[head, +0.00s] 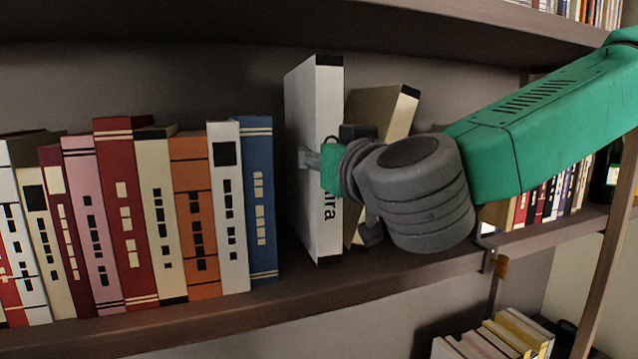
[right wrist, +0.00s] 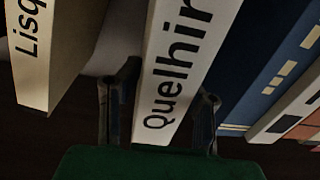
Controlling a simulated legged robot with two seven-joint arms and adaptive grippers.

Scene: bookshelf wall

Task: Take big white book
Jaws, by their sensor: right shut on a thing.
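The big white book (head: 302,110) stands upright on the middle shelf, with black lettering low on its spine. In the right wrist view its white spine (right wrist: 180,55) reads "Quelhir", cut off by the frame. My right gripper (head: 312,158) is shut on this book, with one finger on each side of it. The two fingers also show in the right wrist view (right wrist: 160,108). The arm and wrist hide part of the spine. I cannot tell if the book's base is clear of the shelf. My left gripper is not in view.
A tan book (head: 385,108) leans just right of the white book, marked "Lisq" in the right wrist view (right wrist: 45,55). A blue book (head: 260,190) ends the row at left, with a gap between. The upper shelf (head: 250,18) runs close above; the shelf edge (head: 330,295) is in front.

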